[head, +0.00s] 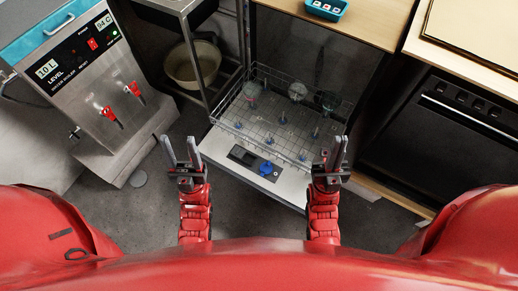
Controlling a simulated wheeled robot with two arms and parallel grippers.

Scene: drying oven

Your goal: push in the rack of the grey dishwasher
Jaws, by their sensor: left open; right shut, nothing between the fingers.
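The dishwasher's door (223,152) is folded down flat, with a dark panel and a blue part on its inner face. The wire rack (268,133) is out over the door and holds a few glasses towards its back. Blue parts show across its floor. My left gripper (181,148) is open and empty, left of the door's left edge. My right gripper (338,145) is shut and empty, by the rack's front right corner. I cannot tell whether it touches the rack.
A steel water boiler (85,80) with red taps stands at the left. A beige bowl (193,63) sits on a shelf beside the dishwasher. A black oven (450,135) is at the right. A teal tray (326,8) lies on the wooden counter (372,20) above.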

